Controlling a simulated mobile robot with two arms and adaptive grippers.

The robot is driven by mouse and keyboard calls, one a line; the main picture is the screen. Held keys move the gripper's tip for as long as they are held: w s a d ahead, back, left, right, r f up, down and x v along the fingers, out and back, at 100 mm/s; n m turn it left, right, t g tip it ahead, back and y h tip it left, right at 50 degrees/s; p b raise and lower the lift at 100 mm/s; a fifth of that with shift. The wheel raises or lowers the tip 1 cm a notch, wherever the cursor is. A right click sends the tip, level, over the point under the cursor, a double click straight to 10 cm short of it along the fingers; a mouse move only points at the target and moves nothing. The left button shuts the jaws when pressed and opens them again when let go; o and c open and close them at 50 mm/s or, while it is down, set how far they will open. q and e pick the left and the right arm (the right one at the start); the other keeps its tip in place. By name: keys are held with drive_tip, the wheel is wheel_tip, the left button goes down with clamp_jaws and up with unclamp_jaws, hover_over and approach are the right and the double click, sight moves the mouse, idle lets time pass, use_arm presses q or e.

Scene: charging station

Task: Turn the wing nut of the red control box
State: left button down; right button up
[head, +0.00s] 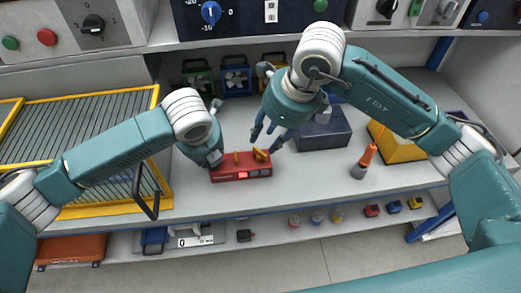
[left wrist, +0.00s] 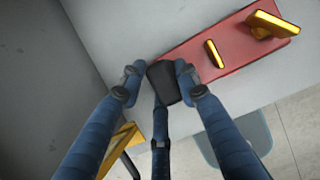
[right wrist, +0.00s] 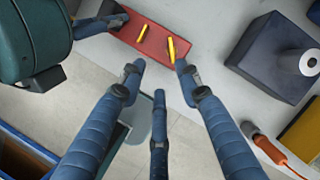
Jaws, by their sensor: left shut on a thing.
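The red control box (head: 240,174) lies on the bench with a lit light on its front. Two yellow pieces stand on its top: a thin upright bar (left wrist: 214,53) on the left and a larger wing-shaped piece (left wrist: 272,22), apparently the wing nut, on the right. My left gripper (left wrist: 160,78) is shut at the box's left end, its fingers around a dark piece there. My right gripper (right wrist: 155,68) is open and empty just above the box's right part. One of its fingertips shows close to the yellow wing nut (right wrist: 171,50); contact cannot be told.
A dark blue box (head: 322,130) stands right of the control box. An orange-tipped tool (head: 364,160) and a yellow block (head: 398,145) are farther right. A yellow-framed rack (head: 90,92) is at the left. Coloured small boxes (head: 236,80) stand behind. The bench's front edge is close.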

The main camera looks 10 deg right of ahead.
sight(260, 152)
drive_tip(key=w+f+m, duration=0.1)
drive_tip(key=f, duration=0.2)
drive_tip(key=w+f+m, duration=0.1)
drive_tip(key=f, duration=0.3)
drive_tip(key=w+a+f+m, duration=0.1)
drive_tip(key=f, duration=0.2)
drive_tip(key=shift+w+f+m+t, duration=0.25)
drive_tip(key=shift+w+m+t, duration=0.05)
drive_tip(key=shift+w+m, duration=0.1)
clamp_jaws()
